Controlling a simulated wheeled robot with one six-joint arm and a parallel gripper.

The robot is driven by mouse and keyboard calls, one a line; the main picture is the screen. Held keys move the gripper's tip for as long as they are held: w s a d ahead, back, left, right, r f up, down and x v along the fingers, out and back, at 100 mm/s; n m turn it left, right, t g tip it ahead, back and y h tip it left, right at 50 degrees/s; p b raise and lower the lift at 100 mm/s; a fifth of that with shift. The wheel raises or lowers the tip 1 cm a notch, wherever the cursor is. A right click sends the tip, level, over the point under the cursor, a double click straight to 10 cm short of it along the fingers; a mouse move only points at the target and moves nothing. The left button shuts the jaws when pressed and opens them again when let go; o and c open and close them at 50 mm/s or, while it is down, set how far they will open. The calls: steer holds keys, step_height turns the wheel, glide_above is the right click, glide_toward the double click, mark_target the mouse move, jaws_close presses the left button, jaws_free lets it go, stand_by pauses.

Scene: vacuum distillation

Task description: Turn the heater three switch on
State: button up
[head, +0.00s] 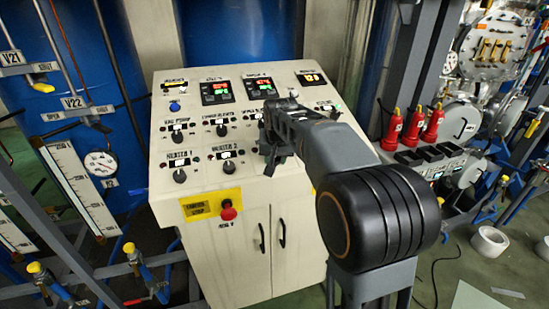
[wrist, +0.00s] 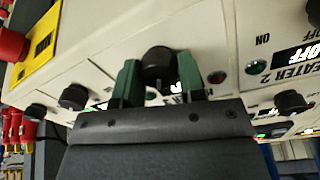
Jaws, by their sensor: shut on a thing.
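The heater three switch (wrist: 158,62) is a round black knob on the cream panel. In the wrist view it stands between the two green fingers of my gripper (wrist: 160,80), which is shut on it. Its label is mostly covered by my gripper, so its setting cannot be read. In the head view my gripper (head: 272,143) is at the panel's right part, right of the heater 2 knob (head: 228,168), and hides the heater three switch.
The heater 1 knob (head: 179,176) is further left. A red emergency stop button (head: 229,212) sits on a yellow plate (head: 198,206) below. Lit displays (head: 216,92) line the panel's top. Red bottles (head: 393,127) stand right of my arm.

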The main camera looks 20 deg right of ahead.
steer(key=m, duration=0.6)
stand_by(0.8)
steer(key=o, duration=0.9)
steer(key=shift+o, duration=0.2)
steer(key=v, duration=1.3)
steer(key=shift+r+b, duration=0.4)
steer(key=shift+r, duration=0.05)
steer(key=shift+d, duration=0.1)
